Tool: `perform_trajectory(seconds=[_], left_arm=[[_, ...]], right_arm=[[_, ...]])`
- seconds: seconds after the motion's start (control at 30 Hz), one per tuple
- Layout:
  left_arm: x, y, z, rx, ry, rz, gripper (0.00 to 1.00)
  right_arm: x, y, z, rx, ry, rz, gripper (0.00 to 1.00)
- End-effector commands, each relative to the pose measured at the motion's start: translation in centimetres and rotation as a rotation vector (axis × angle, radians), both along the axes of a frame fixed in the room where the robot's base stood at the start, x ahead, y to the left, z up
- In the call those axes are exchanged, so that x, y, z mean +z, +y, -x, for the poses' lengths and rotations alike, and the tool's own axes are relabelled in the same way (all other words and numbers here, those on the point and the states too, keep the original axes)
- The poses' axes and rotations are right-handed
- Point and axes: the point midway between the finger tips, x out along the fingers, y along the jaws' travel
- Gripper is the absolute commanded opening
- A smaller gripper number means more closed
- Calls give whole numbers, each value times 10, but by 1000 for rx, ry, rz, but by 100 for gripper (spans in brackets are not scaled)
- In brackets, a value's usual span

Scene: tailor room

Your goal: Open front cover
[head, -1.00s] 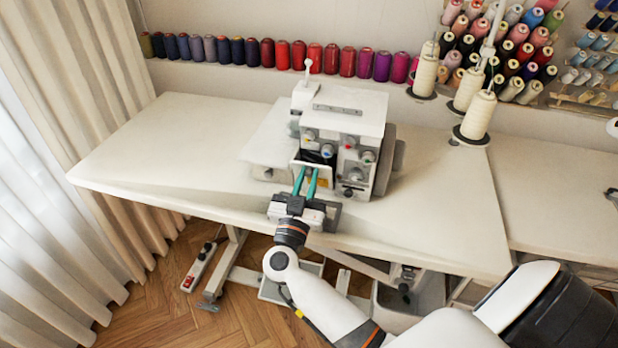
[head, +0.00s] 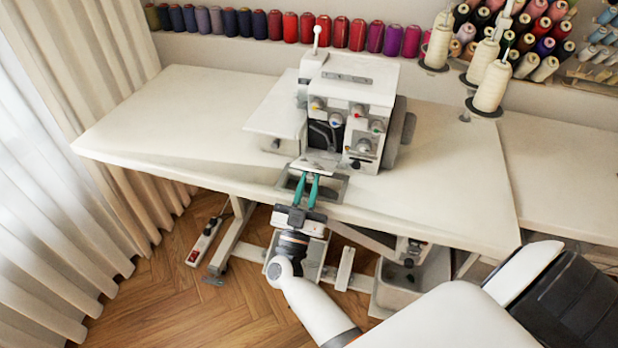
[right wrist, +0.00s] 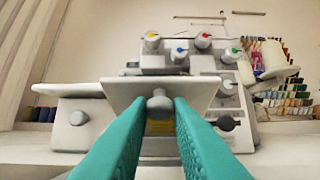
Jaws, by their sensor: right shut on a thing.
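The white sewing machine (head: 345,105) with coloured dials stands on the table. Its front cover (head: 316,163) is swung down and out at the front, and the dark inside (head: 322,135) shows behind it. In the right wrist view the cover (right wrist: 118,92) faces me as a pale plate with a round grey knob (right wrist: 159,103). My right gripper (head: 306,188) comes from below at the table's front edge. Its teal fingers (right wrist: 160,115) are shut on the knob, one on each side. My left gripper is not in view.
The white table (head: 170,125) has free room left and right of the machine. Cones of cream thread (head: 492,86) stand at the back right, and a row of coloured spools (head: 290,27) lines the wall. Curtains (head: 90,150) hang at the left.

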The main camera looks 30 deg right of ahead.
Motion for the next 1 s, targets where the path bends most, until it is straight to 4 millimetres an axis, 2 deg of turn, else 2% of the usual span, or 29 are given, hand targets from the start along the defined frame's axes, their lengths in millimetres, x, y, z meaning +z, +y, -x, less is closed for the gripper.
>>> perform_trajectory(seconds=[0.03,0.13,0.7,0.73,0.83,1.0], left_arm=[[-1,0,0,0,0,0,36],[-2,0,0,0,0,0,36],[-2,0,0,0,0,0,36],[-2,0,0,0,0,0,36],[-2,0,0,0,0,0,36],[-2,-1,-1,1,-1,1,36]], right_arm=[[-9,-2,0,1,16,-9,0],[-11,-2,0,1,15,-9,0],[-13,-3,-1,0,16,-6,0],[-13,-3,-1,0,16,-6,23],[-12,-3,-1,0,13,-5,39],[-11,-2,0,0,9,-3,40]])
